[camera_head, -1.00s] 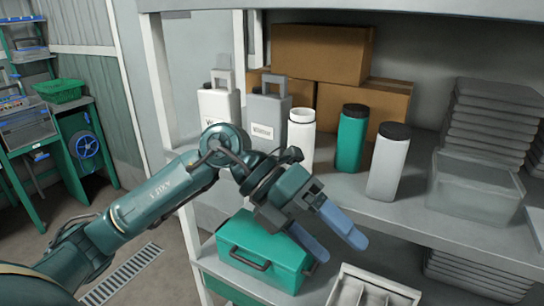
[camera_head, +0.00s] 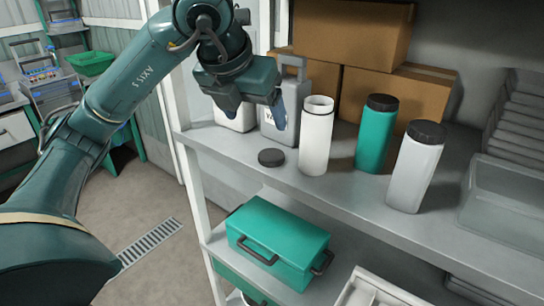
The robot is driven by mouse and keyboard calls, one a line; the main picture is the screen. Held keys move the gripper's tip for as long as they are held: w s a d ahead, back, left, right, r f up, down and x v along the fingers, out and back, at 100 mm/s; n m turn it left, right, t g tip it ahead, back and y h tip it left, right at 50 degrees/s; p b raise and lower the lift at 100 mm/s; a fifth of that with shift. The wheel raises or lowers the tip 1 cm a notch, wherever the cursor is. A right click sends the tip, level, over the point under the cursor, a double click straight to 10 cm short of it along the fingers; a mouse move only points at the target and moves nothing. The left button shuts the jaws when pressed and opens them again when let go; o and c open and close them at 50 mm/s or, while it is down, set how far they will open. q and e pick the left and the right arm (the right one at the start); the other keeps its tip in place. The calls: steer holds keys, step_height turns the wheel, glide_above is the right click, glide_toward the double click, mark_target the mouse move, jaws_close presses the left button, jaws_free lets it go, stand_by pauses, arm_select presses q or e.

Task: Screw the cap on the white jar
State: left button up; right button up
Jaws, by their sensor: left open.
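The white jar (camera_head: 315,145) stands upright on the upper shelf, its mouth open and uncapped. A dark round cap (camera_head: 271,157) lies flat on the shelf near the front edge, left of the jar and apart from it. My left gripper (camera_head: 254,110) is open and empty, its blue fingers pointing down. In the picture it is above and slightly left of the cap, and left of the jar's upper part. My right gripper is not in view.
A teal jar (camera_head: 377,133) and a light grey jar (camera_head: 415,167), both with black caps, stand right of the white jar. Two canisters, one grey (camera_head: 297,98), stand behind my gripper. Cardboard boxes (camera_head: 350,32) fill the back. A teal toolbox (camera_head: 278,243) sits on the lower shelf.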

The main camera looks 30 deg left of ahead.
arm_select(q)
glide_toward(271, 155)
steer(key=x, duration=0.2)
steer(key=shift+w+d+f, duration=0.15)
steer(key=shift+d+f, duration=0.05)
steer(key=shift+f, duration=0.05)
steer(key=shift+p+x, duration=0.7)
steer(key=shift+x, duration=1.9)
steer(key=shift+a, duration=0.2)
steer(key=c, duration=1.1)
